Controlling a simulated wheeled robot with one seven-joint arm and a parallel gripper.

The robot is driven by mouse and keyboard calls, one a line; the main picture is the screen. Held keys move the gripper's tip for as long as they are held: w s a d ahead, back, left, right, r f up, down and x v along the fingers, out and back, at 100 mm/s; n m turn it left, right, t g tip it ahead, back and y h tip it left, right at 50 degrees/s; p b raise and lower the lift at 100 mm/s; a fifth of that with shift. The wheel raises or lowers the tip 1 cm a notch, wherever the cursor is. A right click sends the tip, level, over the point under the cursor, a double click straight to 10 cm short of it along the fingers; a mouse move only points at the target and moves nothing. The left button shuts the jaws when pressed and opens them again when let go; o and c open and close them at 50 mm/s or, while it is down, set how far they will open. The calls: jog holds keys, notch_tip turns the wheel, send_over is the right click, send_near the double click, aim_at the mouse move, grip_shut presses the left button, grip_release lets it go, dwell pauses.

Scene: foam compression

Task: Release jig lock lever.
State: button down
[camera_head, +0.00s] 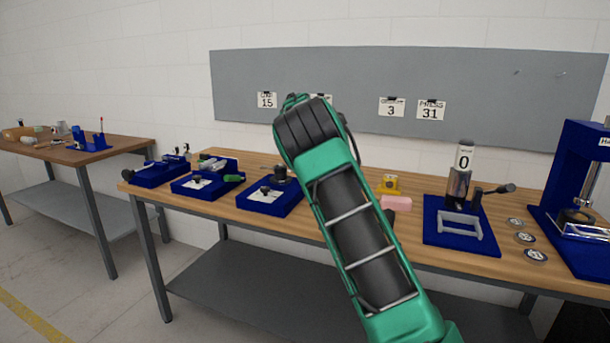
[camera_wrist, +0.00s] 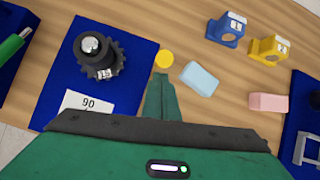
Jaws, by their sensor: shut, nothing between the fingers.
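A blue jig plate (camera_head: 434,236) on the right of the bench carries a metal post with a "0" label, a grey frame, and a lever (camera_head: 497,189) with a dark knob sticking out to the right. I cannot tell for sure that this is the lock lever. In the wrist view only the jig's edge (camera_wrist: 296,125) and part of the grey frame show at far right; no lever shows there. My gripper (camera_wrist: 162,82) is shut and empty over the bench, left of that jig. In the head view my arm hides it.
A blue plate (camera_wrist: 60,75) with a black toothed knob (camera_wrist: 98,55) and "90" card lies left of my gripper. Near it are a yellow disc (camera_wrist: 163,59), light-blue block (camera_wrist: 200,78) and pink block (camera_wrist: 268,103). A tall blue press (camera_head: 570,170) stands at far right.

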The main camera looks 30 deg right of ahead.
jog(key=shift+w+d+r, duration=0.15)
jog(key=shift+d+r, duration=0.1)
jog(key=shift+d, duration=0.05)
